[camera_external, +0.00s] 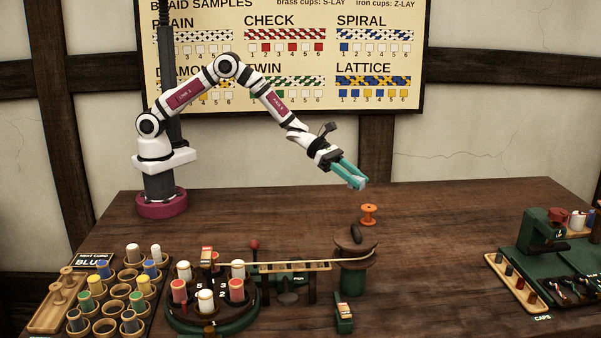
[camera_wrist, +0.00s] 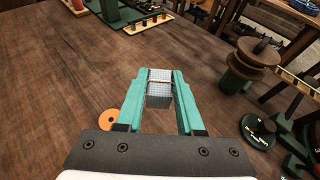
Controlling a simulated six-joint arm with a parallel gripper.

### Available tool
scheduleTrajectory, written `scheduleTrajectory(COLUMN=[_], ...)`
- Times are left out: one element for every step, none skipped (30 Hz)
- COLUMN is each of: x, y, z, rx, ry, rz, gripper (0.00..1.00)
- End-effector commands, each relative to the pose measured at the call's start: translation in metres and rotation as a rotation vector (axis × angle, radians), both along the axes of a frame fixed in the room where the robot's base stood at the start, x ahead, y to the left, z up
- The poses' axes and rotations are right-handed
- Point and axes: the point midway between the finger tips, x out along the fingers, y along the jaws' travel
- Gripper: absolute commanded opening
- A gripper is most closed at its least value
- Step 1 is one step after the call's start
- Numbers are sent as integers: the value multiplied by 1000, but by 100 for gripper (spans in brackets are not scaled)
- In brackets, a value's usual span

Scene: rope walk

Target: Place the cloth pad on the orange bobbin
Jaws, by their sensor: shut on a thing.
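My gripper (camera_external: 358,183) has teal fingers and is raised above the table, up and to the left of the orange bobbin (camera_external: 368,214) in the external view. In the wrist view the fingers are shut on the cloth pad (camera_wrist: 159,88), a pale grey-blue checked block with a light cord around it. The orange bobbin stands upright on the bare wood. In the wrist view its round orange top with a dark centre hole (camera_wrist: 108,119) shows just left of the left finger, partly hidden by it. The pad is apart from the bobbin.
A dark wooden capstan on a green post (camera_external: 355,250) stands in front of the bobbin. A tray of cups with bobbins (camera_external: 108,300) and a round green carrier stand (camera_external: 210,318) are at the front left. A green press station (camera_external: 545,240) is at the right. The table's middle back is clear.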

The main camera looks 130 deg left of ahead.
Motion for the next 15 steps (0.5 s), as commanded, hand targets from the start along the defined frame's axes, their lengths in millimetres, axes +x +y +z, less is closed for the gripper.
scheduleTrajectory(x=[-2, -2, -2, -3, -3, -4, -3, -3, -3, -3, -4, -4, -4, -4, -4], y=[18, 27, 39, 48, 56, 65, 70, 75, 79, 82, 83, 84, 84, 84, 84], z=[-11, -17, -25, -30, -35, -41, -44, -46, -49, -51, -56, -64, -71, -77, -84], rx=[0, 1, 1, 1, 1, 1, 0, 1, 1, 1, 0, -1, -2, -1, -2], ry=[2, 2, 1, 1, 1, 2, 2, 1, 1, 1, 2, 3, 4, 3, 3], rz=[5, 4, 3, 3, 2, 2, 1, 0, -2, -2, -2, -2, -2, -3, -1], gripper=[0, 0, 0, 0, 0, 0, 0, 0, 0, 0, 0, 0, 0, 0, 0])
